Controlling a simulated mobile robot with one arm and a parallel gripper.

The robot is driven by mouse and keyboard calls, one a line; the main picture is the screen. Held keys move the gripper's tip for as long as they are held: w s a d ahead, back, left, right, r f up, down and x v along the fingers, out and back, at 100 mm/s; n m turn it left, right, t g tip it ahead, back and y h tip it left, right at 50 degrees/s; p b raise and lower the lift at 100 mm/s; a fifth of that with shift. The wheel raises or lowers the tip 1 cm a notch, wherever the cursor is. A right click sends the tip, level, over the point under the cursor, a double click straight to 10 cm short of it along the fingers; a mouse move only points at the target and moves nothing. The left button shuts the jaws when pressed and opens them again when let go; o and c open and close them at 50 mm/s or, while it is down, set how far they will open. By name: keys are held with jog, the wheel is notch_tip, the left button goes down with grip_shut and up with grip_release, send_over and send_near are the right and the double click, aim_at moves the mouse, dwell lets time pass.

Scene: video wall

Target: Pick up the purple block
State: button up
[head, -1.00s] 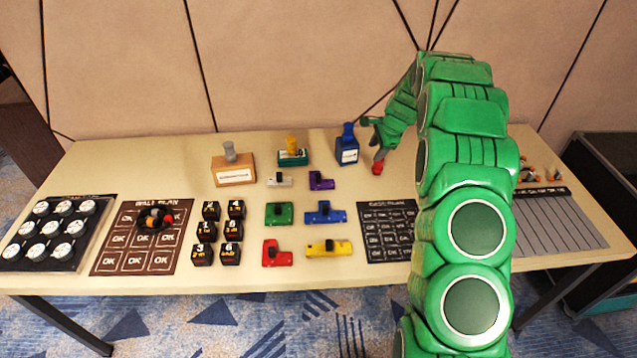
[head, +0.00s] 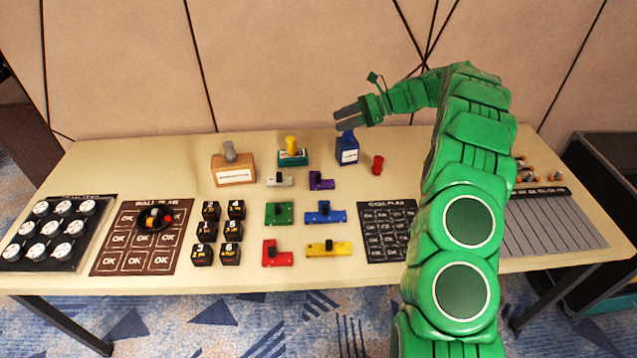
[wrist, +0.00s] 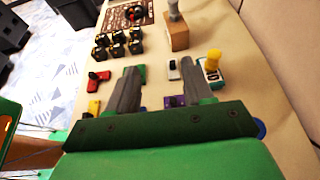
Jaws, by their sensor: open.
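The purple block (head: 320,181) lies on the table in the right column of coloured blocks, behind the blue block and right of the white one. In the wrist view the purple block (wrist: 175,101) shows between my fingers, partly hidden by the gripper body. My gripper (head: 338,113) is open and empty, raised above the back of the table near the blue stamp, its fingers pointing left. It also shows in the wrist view (wrist: 157,82), with its two grey fingers apart. It is well above the purple block and not touching it.
A blue stamp (head: 346,151), teal stamp (head: 292,158) and tan stamp (head: 233,176) stand behind the blocks. A red piece (head: 378,165) stands right of the blue stamp. White (head: 280,180), green (head: 279,214) and blue (head: 325,212) blocks lie close by.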

send_near(318, 175)
jog(key=shift+a+f, duration=0.85)
jog(key=shift+x, duration=3.9)
jog(key=shift+w+r, duration=0.1)
jog(key=shift+r, duration=0.05)
grip_shut()
jog(key=shift+r, duration=0.45)
notch_tip(318, 175, up, 2)
jog(key=shift+a+r, duration=0.1)
jog(key=s+d+r, duration=0.1)
jog(key=s+r, duration=0.9)
jog(key=s, duration=0.4)
jog(key=shift+d, duration=0.4)
